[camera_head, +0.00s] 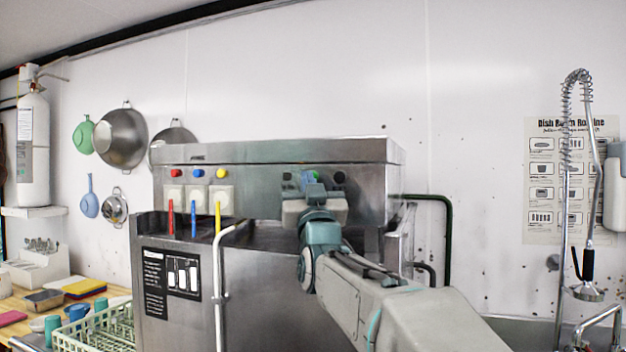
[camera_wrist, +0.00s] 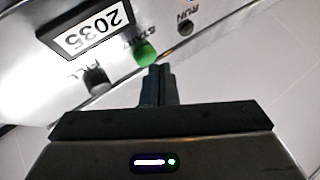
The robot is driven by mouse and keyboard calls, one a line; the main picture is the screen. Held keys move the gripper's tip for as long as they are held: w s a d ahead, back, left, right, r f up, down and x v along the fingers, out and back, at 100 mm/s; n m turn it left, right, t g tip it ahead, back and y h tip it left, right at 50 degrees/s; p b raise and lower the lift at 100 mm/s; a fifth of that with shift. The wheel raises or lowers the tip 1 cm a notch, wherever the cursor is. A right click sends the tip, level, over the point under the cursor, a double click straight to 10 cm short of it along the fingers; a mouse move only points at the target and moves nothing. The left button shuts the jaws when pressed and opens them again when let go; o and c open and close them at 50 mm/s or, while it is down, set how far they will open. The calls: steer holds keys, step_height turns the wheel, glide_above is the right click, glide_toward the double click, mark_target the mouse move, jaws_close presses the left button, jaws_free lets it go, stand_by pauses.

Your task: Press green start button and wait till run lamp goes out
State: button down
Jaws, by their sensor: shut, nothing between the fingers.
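The green start button (camera_wrist: 146,53) sits on the metal control panel in the wrist view, and a bit of green also shows in the head view (camera_head: 315,174). My gripper (camera_wrist: 156,70) is shut and empty, its fingertips right at the lower edge of the button. I cannot tell whether they touch it. The run lamp (camera_wrist: 185,28) is beside the button under the label RUN and looks dark. In the head view my gripper (camera_head: 311,184) reaches to the panel of the steel dishwasher (camera_head: 270,152) and hides part of it.
A display (camera_wrist: 85,30) reading 2035 and a dark round fitting labelled FILL (camera_wrist: 97,80) flank the button. Red, blue and yellow knobs and levers (camera_head: 195,200) are on the panel's left. A spray hose (camera_head: 566,130) hangs at right.

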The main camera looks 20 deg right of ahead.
steer(key=shift+w+d, duration=0.3)
steer(key=shift+w, duration=0.1)
stand_by(0.7)
steer(key=shift+s+b, duration=0.1)
steer(key=shift+b, duration=0.2)
steer(key=shift+s+a+b, duration=0.5)
steer(key=shift+s+b, duration=0.1)
steer(key=shift+b, duration=0.05)
steer(key=shift+f, duration=0.1)
steer(key=s+a+b, duration=0.1)
steer(key=s, duration=0.1)
steer(key=s+a+b, duration=0.1)
steer(key=s+a, duration=0.1)
steer(key=shift+b, duration=0.3)
stand_by(0.6)
